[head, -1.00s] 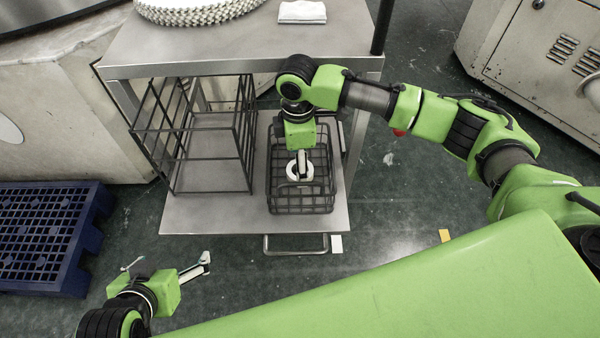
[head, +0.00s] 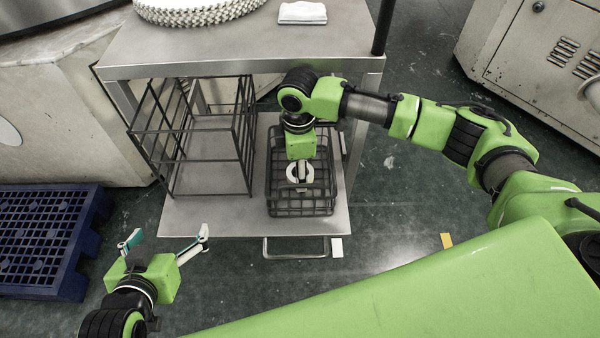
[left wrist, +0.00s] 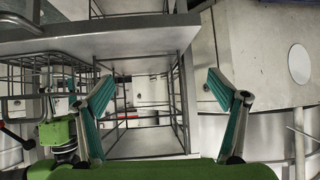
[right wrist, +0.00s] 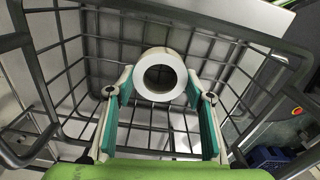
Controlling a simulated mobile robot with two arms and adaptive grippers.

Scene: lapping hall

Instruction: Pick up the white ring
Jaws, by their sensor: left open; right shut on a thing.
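The white ring (head: 291,172) is in the black wire basket's area in the head view. In the right wrist view the ring (right wrist: 160,54) sits upright-facing between the two teal-padded fingers, its hole towards the camera. My right gripper (head: 301,170) is shut on the ring, pointing down over the basket (head: 272,207). The basket mesh shows behind the ring; I cannot tell whether the ring touches it. My left gripper (head: 167,235) is open and empty, low at the front left, apart from the cart. Its spread fingers also show in the left wrist view (left wrist: 159,80).
The basket stands on the cart's lower shelf (head: 215,218), beside a taller wire rack (head: 205,153). The cart's top (head: 225,48) overhangs behind the right gripper. A blue pallet (head: 42,235) lies at the left. Floor at the front is mostly clear.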

